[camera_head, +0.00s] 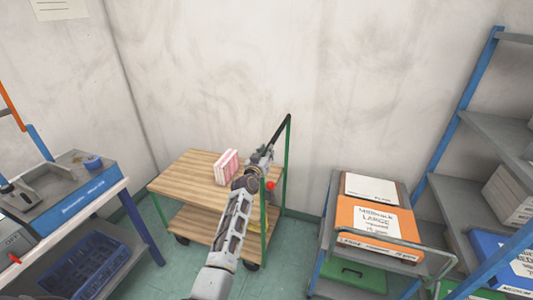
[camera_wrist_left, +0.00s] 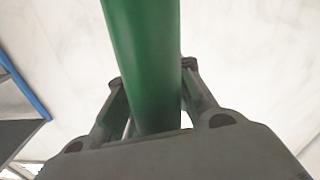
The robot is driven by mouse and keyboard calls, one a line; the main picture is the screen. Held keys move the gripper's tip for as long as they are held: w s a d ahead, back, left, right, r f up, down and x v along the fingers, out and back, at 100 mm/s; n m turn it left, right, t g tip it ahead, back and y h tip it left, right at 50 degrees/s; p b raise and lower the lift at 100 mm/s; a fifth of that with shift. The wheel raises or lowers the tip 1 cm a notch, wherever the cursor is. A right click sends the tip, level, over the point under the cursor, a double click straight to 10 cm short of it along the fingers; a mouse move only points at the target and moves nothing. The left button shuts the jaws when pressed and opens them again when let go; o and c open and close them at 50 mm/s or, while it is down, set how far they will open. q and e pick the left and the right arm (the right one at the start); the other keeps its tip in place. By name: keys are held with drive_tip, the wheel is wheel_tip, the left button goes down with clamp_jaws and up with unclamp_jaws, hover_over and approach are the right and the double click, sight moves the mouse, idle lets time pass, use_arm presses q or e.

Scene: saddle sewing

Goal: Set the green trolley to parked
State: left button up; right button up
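The green trolley has wooden decks (camera_head: 185,182), green posts (camera_head: 287,165) and a black handle bar (camera_head: 279,130); it stands against the back wall. A red part (camera_head: 270,186) shows beside its near right corner. My left gripper (camera_head: 264,155) is at the near end of the handle. In the left wrist view a green bar (camera_wrist_left: 143,60) passes between the fingers of my left gripper (camera_wrist_left: 152,78). Contact between fingers and bar is hidden, so I cannot tell whether they are shut on it. My right gripper is not in view.
A pink and white item (camera_head: 227,167) stands on the trolley's top deck. A workbench (camera_head: 75,205) with a blue crate (camera_head: 85,270) is at left. A cart with an orange box (camera_head: 378,222) and a blue-framed shelf (camera_head: 465,140) are at right. Floor (camera_head: 290,245) shows between them.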

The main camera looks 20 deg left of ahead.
use_arm(q)
clamp_jaws()
drive_tip(key=shift+a, duration=0.2)
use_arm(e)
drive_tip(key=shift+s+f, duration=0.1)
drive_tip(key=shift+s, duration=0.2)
